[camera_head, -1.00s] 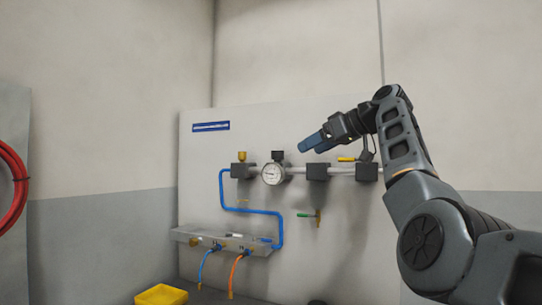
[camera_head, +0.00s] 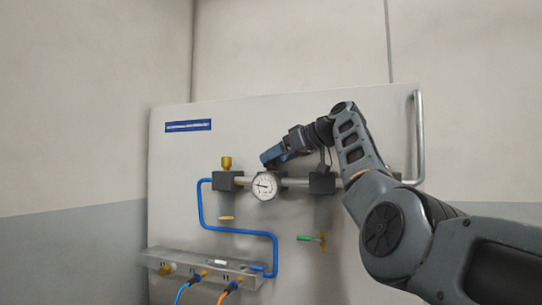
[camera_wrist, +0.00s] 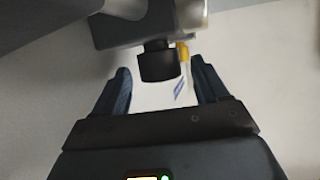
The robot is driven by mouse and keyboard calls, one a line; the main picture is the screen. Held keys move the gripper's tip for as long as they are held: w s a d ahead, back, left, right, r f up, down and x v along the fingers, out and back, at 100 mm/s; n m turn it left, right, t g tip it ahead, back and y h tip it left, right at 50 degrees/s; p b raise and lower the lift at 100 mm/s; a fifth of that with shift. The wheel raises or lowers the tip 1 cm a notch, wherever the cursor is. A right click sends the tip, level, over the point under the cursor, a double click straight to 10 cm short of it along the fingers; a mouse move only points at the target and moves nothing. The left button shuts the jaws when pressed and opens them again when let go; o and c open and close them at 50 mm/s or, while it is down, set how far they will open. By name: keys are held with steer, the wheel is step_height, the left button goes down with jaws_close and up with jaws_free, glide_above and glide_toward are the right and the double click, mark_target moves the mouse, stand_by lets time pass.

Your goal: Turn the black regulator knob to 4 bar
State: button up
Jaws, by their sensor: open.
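The black regulator knob (camera_wrist: 158,65) shows in the wrist view below a grey block (camera_wrist: 150,22), between the tips of my gripper's two blue fingers, with gaps on both sides. My gripper (camera_wrist: 162,80) is open and not closed on it. In the head view my gripper (camera_head: 272,156) is at the pipe line, just above the round white gauge (camera_head: 264,186), and hides the knob there. The gauge's dark needle points to the left; its numbers are too small to read.
A brass-topped valve (camera_head: 226,164) stands left of the gauge, and a dark block (camera_head: 322,183) sits right of it. A blue hose (camera_head: 203,207) runs down to a grey manifold (camera_head: 200,263). A green-handled valve (camera_head: 305,238) is lower on the panel.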

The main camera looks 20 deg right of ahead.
steer(key=shift+p+x, duration=0.3)
steer(key=shift+x, duration=0.9)
steer(key=shift+c, duration=0.5)
steer(key=c, duration=0.9)
